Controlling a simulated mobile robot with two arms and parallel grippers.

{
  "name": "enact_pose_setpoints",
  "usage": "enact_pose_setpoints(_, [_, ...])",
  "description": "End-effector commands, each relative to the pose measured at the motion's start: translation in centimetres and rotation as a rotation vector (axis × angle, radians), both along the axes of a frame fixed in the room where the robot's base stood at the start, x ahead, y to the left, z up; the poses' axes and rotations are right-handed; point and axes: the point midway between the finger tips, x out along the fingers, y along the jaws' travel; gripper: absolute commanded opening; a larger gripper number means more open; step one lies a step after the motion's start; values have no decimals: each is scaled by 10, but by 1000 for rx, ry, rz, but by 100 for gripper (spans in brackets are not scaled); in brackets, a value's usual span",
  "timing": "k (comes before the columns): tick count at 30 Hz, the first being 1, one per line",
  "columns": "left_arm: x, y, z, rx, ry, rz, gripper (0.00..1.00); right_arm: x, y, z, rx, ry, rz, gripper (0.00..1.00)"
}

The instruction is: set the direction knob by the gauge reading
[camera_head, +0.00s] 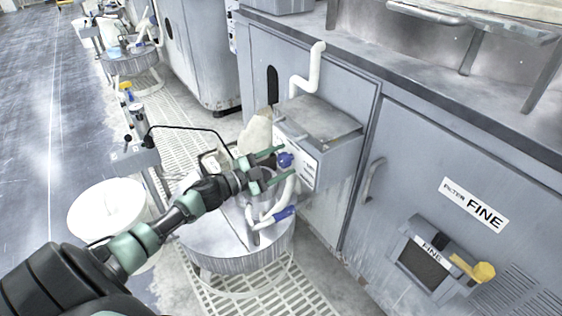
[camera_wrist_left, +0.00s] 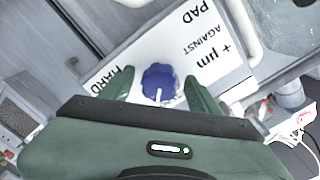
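The blue direction knob (camera_head: 285,160) is on the front of a grey box (camera_head: 325,135) fixed to the cabinet. In the left wrist view the knob (camera_wrist_left: 158,83) has a white pointer mark towards the picture's bottom. It sits on a white label plate (camera_wrist_left: 185,45) reading "HARD", "+ µm", "AGAINST" and "PAD". My left gripper (camera_head: 281,165) is open, its green fingers on either side of the knob with gaps visible in the wrist view (camera_wrist_left: 160,90). A small dial-like device (camera_head: 138,112) stands on a post to the left; its reading is too small to tell. My right gripper is out of view.
A round metal platen stand (camera_head: 235,262) with white pipes and a blue-handled valve (camera_head: 284,213) is below the gripper. A white round tub (camera_head: 108,210) stands left. The cabinet (camera_head: 420,150) carries a "FINE" label (camera_head: 474,205) and a yellow-ended lever (camera_head: 482,271).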

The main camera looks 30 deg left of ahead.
Motion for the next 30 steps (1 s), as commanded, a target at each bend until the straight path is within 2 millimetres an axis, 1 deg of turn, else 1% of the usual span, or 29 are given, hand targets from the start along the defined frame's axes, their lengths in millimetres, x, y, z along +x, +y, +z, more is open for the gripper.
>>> enact_pose_setpoints(7, [-3, 1, 0, -1, 1, -1, 61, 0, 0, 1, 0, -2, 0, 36])
enact_pose_setpoints(11, [-17, 7, -1, -1, 4, 1, 61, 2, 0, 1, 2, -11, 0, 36])
enact_pose_setpoints(14, [-33, 13, -1, -1, 5, 0, 61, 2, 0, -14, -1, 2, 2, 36])
enact_pose_setpoints(18, [-53, 22, 0, -1, 4, 1, 61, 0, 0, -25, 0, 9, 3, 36])
enact_pose_setpoints(21, [-64, 26, 0, 0, 2, -1, 61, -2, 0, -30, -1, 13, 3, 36])
enact_pose_setpoints(25, [-71, 29, 0, -1, 0, 0, 61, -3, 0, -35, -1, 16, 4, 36])
enact_pose_setpoints(30, [-72, 30, 0, -1, 0, 0, 61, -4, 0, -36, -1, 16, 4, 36])
